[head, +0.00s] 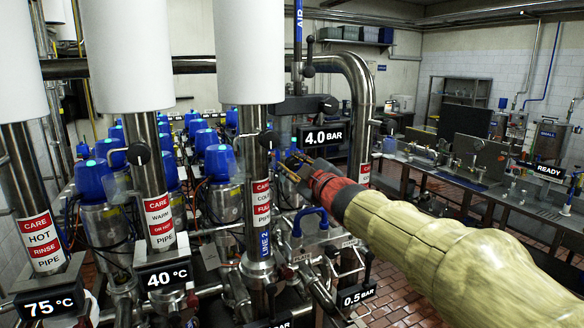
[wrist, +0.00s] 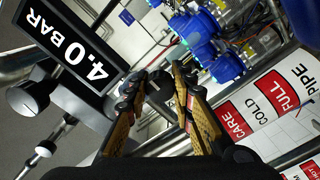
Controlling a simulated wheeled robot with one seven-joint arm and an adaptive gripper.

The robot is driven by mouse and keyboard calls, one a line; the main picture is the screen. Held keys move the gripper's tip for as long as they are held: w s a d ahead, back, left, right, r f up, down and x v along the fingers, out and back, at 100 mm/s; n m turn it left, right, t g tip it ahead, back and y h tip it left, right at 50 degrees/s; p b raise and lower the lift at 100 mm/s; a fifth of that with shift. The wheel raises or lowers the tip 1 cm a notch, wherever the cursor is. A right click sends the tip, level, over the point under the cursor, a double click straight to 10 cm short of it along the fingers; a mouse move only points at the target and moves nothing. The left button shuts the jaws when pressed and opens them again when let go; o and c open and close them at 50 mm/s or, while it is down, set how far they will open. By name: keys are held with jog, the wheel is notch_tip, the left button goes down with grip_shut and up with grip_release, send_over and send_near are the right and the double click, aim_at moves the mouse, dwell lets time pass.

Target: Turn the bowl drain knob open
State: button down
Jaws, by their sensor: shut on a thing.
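My gripper (head: 291,166) reaches in from the right in the head view, beside the pipe marked CARE COLD FULL PIPE (head: 262,200). In the wrist view, the two fingers of my gripper (wrist: 164,92) are closed around a dark rounded knob (wrist: 161,88). The fingers hide much of it. No label naming the bowl drain can be read on it, and I cannot tell how far it is turned. The same pipe's label (wrist: 262,108) is to the right of the fingers in the wrist view.
A 4.0 BAR sign (head: 323,136) is just behind my gripper, close left of the fingers in the wrist view (wrist: 85,55). Another dark round knob (wrist: 30,96) is near it. Steel pipes and blue-capped valves (head: 220,161) crowd the left. A workbench (head: 480,190) stands at right.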

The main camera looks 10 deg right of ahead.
jog(key=shift+f+n, duration=0.1)
jog(key=shift+n, duration=0.2)
jog(key=c, duration=1.6)
grip_release()
jog(key=shift+o, duration=0.5)
jog(key=v, duration=1.2)
jog(key=shift+d, duration=0.1)
